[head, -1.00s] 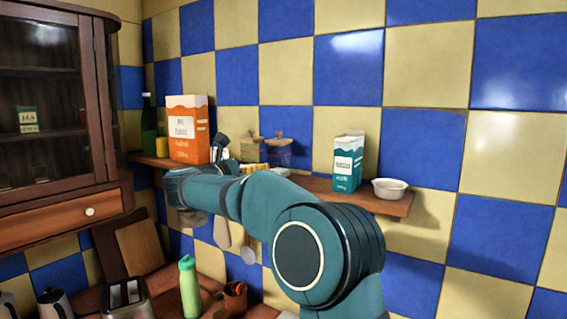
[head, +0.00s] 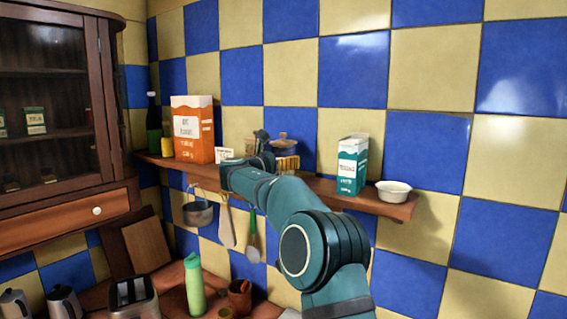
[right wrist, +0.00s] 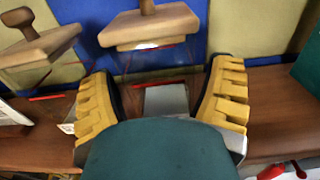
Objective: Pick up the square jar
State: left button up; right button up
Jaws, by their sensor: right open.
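A clear glass jar with a wooden knobbed lid (right wrist: 150,27) stands on the wooden shelf against the tiles, straight ahead of my right gripper (right wrist: 160,95). That gripper is open, its yellow-padded fingers apart on either side of the jar's lower front, with nothing visibly clamped. A second similar glass jar (right wrist: 38,50) stands to the left, outside the fingers. Both lids look angular; I cannot tell which jar is the square one. In the head view one lidded jar (head: 284,140) shows behind my right gripper (head: 276,160), which hides part of it. My left gripper is out of view.
The shelf (head: 325,190) also carries an orange and white carton (head: 193,132), a small white card (head: 224,155), a teal and white carton (head: 351,165) and a white bowl (head: 394,191). A pan (head: 198,214) and utensils hang below. A cabinet (head: 45,110) stands at left.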

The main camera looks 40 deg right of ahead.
jog(key=shift+d, duration=0.3)
jog(key=shift+c, duration=0.3)
jog(key=c, duration=1)
jog(key=shift+r, duration=0.1)
